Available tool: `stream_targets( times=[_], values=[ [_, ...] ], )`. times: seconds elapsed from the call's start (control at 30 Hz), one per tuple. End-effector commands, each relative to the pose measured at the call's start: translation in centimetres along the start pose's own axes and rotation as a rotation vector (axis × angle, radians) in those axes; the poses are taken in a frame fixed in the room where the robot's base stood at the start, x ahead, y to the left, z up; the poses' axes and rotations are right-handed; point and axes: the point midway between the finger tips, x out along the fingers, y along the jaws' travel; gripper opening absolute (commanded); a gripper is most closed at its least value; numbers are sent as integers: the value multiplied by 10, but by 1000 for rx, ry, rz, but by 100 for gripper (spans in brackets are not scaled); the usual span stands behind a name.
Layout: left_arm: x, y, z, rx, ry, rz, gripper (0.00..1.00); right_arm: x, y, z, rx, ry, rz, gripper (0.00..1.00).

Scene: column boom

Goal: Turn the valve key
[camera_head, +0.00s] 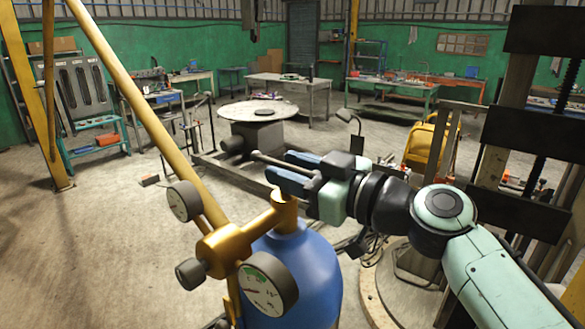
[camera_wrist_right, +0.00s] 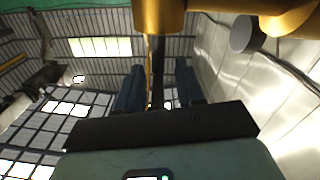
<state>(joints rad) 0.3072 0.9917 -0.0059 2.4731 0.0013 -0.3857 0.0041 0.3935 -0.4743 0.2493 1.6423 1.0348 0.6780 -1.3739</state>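A blue gas cylinder (camera_head: 300,272) stands upright at the lower middle of the head view, with a brass valve (camera_head: 284,212) on top. The valve key, a dark slim rod (camera_head: 273,162), shows above the valve. My right gripper (camera_head: 289,168) reaches in from the right, its two blue fingers apart on either side of the rod. In the right wrist view the rod (camera_wrist_right: 157,75) stands between the fingers with a gap on each side, below the brass valve body (camera_wrist_right: 158,14). The exact joint of key and valve is hidden. My left gripper is not in view.
A brass regulator (camera_head: 222,248) with two round gauges (camera_head: 267,285) sits left of the valve, close to the gripper. A thick yellow pole (camera_head: 140,95) slants across the left. A round table (camera_head: 258,110) and workbenches stand behind.

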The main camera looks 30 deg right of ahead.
Motion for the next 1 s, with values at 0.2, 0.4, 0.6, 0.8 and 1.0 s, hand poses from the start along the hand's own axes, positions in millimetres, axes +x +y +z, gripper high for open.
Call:
stream_targets(
  times=[0.2,0.4,0.6,0.8,1.0],
  values=[
    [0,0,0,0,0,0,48,0,0,0,-1,0,-2,0],
    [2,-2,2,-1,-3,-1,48,0,0,0,1,4,-18,0],
    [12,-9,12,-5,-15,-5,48,0,0,0,3,22,-93,0],
    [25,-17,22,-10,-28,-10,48,1,4,1,3,51,-234,0],
    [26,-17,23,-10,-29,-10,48,2,8,1,2,83,-415,0]
  ],
)
